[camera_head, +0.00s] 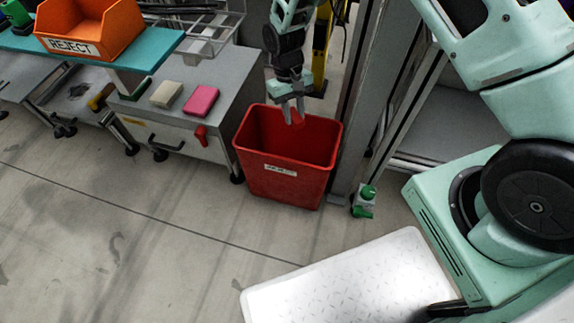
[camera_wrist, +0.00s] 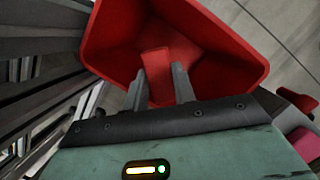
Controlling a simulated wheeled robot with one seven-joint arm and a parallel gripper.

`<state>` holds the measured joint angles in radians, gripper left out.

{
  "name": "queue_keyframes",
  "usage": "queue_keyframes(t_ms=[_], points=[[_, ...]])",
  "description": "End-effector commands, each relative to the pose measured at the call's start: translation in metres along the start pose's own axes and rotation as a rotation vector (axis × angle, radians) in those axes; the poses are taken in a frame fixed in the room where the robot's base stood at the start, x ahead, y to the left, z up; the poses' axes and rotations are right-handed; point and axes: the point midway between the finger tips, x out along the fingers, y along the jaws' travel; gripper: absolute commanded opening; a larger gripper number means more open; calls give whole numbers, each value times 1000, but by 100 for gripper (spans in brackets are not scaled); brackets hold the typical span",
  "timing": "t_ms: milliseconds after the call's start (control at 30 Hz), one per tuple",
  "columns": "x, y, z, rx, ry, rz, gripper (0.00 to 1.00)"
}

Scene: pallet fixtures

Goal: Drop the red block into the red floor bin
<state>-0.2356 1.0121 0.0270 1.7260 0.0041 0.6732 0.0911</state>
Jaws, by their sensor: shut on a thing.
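The red floor bin (camera_head: 282,178) stands upright on the floor in the head view, with a white label on its front. Its mouth is open and its red wall (camera_wrist: 225,50) fills the upper middle of the wrist view. My gripper (camera_head: 294,118) points down over the bin, its fingertips at about rim height. It is shut on the red block (camera_wrist: 158,75), which shows between the two grey fingers in the wrist view. In the head view the block (camera_head: 297,118) is small and partly hidden by the fingers.
A grey cart (camera_head: 225,95) with a pink block (camera_head: 201,100) and a cream block (camera_head: 166,94) stands left of the bin. An orange REJECT bin (camera_head: 90,30) sits on a teal shelf. A metal post (camera_head: 358,100) rises close on the right. Floor in front is clear.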

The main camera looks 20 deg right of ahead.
Motion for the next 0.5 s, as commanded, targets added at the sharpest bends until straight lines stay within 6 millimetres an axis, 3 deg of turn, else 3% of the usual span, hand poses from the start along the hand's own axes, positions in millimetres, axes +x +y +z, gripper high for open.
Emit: queue_keyframes(t_ms=[233,500], points=[[34,0,-10,0,0,0,4],[45,0,-13,0,1,0,4]])
